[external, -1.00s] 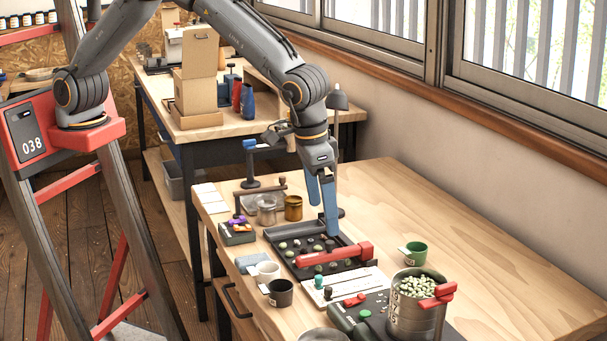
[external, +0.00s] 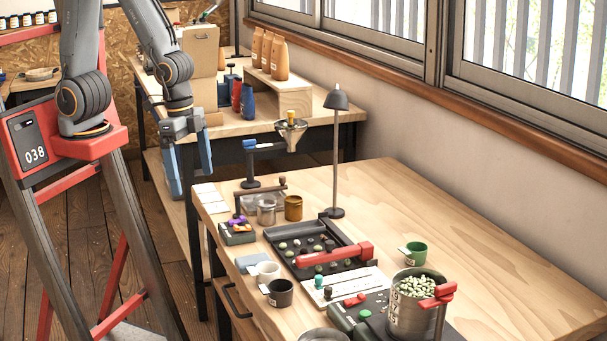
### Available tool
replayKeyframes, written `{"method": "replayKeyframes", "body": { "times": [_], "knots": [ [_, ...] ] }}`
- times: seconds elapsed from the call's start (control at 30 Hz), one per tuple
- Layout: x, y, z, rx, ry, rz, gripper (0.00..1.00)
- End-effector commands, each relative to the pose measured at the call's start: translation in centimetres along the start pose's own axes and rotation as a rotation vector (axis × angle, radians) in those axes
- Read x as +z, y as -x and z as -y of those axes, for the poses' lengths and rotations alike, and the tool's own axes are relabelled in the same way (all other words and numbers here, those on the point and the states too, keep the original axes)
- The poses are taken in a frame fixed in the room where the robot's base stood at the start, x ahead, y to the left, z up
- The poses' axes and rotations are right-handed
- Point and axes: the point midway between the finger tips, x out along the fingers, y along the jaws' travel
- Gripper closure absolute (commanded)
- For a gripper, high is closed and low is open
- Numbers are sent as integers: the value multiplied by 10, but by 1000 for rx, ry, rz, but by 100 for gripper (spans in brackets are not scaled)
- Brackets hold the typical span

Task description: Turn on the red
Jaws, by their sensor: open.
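A red switch-like part (external: 355,299) sits on the dark and green box (external: 350,318) at the front of the near table. A green round button (external: 365,313) is beside it. A small dark box (external: 237,233) with purple and orange parts stands at the table's left edge; its details are too small to tell. A long red handle (external: 335,254) lies across the black tray of beans (external: 283,237). My gripper (external: 188,182) is open and empty, pointing down, left of the near table and in front of the back bench. It is apart from all these things.
A metal canister of pale beans (external: 410,312) with a red clip stands at the front right. A green cup (external: 414,253), dark cup (external: 280,292) and lamp (external: 336,150) stand on the table. The table's right side (external: 470,240) is clear.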

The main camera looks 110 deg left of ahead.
Motion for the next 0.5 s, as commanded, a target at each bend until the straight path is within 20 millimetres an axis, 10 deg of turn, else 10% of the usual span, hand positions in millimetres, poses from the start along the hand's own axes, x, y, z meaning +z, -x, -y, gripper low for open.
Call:
{"method": "replayKeyframes", "body": {
  "times": [0.13,0.27,0.5],
  "knots": [
    [-1,0,0,0,1,0,0],
    [-6,-1,0,-1,-7,0,22],
    [-77,-11,-6,-9,-119,3,62]
  ]
}}
